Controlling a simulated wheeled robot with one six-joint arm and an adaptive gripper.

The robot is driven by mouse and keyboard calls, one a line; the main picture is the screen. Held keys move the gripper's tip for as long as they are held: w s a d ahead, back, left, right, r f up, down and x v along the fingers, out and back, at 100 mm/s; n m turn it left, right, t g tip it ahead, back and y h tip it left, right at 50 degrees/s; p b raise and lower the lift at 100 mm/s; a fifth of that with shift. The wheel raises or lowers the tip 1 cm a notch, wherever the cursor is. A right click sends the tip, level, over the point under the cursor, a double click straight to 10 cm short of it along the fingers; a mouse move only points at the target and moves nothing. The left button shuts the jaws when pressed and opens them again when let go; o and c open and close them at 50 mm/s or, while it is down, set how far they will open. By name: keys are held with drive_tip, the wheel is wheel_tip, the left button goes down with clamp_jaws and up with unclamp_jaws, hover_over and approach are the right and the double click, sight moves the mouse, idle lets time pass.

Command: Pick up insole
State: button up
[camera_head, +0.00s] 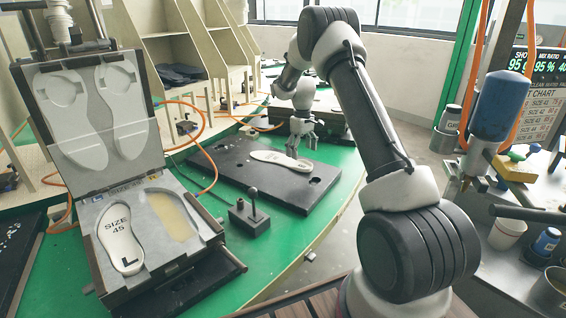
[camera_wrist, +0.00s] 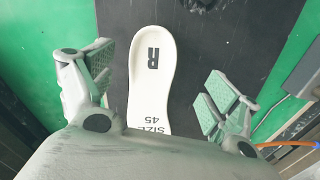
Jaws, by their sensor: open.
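A white insole (camera_head: 281,160) lies flat on a dark board on the green table. In the wrist view this insole (camera_wrist: 157,60) shows an "R" and "SIZE 45", and its near end is hidden by my gripper's body. My gripper (camera_head: 297,146) is over the board at the insole's right end. In the wrist view my gripper (camera_wrist: 155,85) is open, with one finger on each side of the insole and a gap on both sides. A second white insole (camera_head: 120,238), marked "SIZE 45 L", lies in the left cavity of the open mould.
The open mould (camera_head: 158,187) stands at the left, its lid raised. Its right cavity (camera_head: 173,216) holds a yellowish surface. The dark board (camera_head: 315,192) is mostly bare around the insole. A small lever box (camera_head: 250,219) stands near its front edge. Orange hoses (camera_head: 205,150) run behind.

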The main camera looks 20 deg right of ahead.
sight(299, 165)
drive_tip(key=shift+w+d+r+n+t, duration=0.1)
drive_tip(key=shift+w+r+n+t, duration=0.2)
drive_tip(key=shift+w+r+n, duration=0.65)
drive_tip(key=shift+w+f, duration=0.1)
drive_tip(key=shift+f, duration=0.15)
drive_tip(key=f, duration=0.7)
drive_tip(key=shift+a, duration=0.25)
drive_tip(key=c, duration=1.1)
